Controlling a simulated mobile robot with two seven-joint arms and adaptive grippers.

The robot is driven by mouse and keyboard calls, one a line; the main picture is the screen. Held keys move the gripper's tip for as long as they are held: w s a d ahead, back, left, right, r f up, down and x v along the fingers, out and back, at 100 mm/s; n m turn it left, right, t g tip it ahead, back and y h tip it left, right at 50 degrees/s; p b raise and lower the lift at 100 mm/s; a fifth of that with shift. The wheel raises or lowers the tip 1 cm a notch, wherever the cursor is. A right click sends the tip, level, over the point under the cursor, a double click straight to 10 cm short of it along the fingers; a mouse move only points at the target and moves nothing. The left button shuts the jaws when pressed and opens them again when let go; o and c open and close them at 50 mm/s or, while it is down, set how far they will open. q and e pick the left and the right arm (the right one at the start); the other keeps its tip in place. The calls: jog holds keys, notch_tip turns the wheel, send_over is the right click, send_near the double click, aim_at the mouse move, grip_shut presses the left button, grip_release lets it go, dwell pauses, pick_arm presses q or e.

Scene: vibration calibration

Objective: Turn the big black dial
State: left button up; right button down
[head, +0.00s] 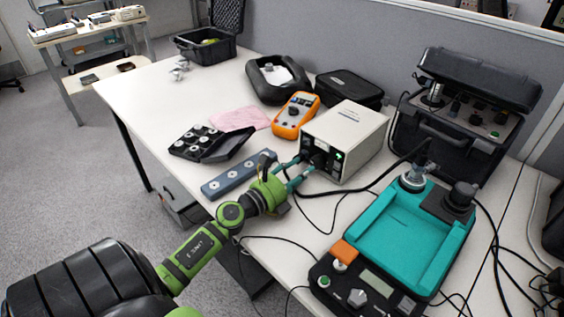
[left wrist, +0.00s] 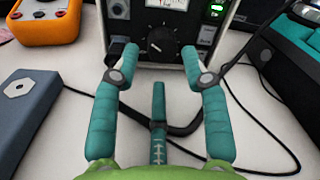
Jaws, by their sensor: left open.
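The big black dial (left wrist: 162,40) is on the front face of a white boxed instrument (head: 345,138). In the left wrist view it lies below a meter scale and carries a light pointer mark. In the head view the dial (head: 318,160) is small and partly hidden by my fingers. My left gripper (head: 301,168) is open and reaches to the instrument's front. In the left wrist view its teal fingers (left wrist: 158,60) stand to either side of the dial. Whether they touch the panel I cannot tell. My right gripper is not in view.
A blue-grey bar (head: 238,175) lies left of my gripper. An orange multimeter (head: 296,115) stands behind it. A teal-topped device (head: 400,235) stands at right, with black cables across the table. An open black case (head: 465,120) stands behind it.

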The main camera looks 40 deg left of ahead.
pick_arm(q)
jog(key=s, duration=0.5)
jog(key=s+a, duration=0.1)
jog(key=s, duration=0.1)
jog(key=shift+s, duration=0.3)
jog(key=shift+d, duration=0.1)
